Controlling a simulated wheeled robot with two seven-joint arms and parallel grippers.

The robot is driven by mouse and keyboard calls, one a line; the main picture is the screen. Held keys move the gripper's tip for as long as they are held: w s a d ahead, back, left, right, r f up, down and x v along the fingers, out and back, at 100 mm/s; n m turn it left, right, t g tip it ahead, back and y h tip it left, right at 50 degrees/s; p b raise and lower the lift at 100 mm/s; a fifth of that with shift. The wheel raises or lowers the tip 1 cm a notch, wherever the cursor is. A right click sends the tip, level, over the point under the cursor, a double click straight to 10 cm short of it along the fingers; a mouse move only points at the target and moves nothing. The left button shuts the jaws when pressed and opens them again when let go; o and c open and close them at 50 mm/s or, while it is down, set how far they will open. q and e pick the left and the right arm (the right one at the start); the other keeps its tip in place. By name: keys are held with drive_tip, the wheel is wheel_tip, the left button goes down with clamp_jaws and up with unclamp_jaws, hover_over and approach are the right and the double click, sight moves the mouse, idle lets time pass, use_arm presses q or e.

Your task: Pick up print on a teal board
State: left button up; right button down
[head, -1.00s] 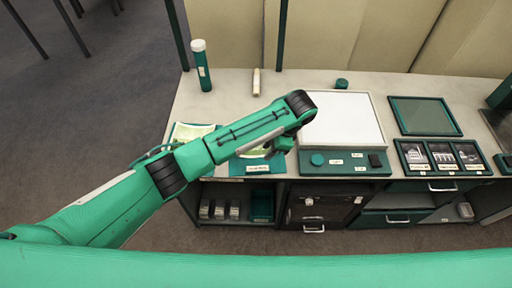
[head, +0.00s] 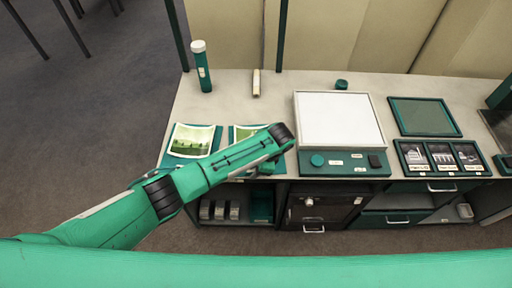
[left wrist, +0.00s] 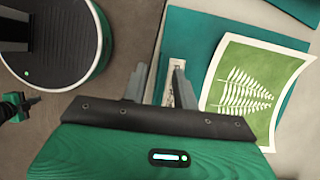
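A curved landscape print (head: 194,138) lies on a teal board (head: 170,160) at the table's left front. A second print (head: 240,131) on a teal board lies to its right, mostly hidden by my left arm. In the left wrist view, a green print with white fern shapes (left wrist: 250,85) lies on a teal board (left wrist: 205,35), with a pale label (left wrist: 171,83) at the board's front edge. My left gripper (left wrist: 158,80) is open and empty, its fingers apart near that labelled edge; I cannot tell whether they touch it. My right gripper is out of view.
A light box (head: 340,120) with a knob stands right of the prints. Farther right lie a teal tray (head: 425,116) and a frame with dark pictures (head: 443,157). A teal tube (head: 202,66) stands at the back left. Shelves and drawers (head: 398,217) are below.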

use_arm(q)
drive_tip(key=shift+a+f, duration=0.2)
drive_tip(key=shift+f, duration=0.3)
drive_tip(key=shift+f, duration=0.1)
clamp_jaws()
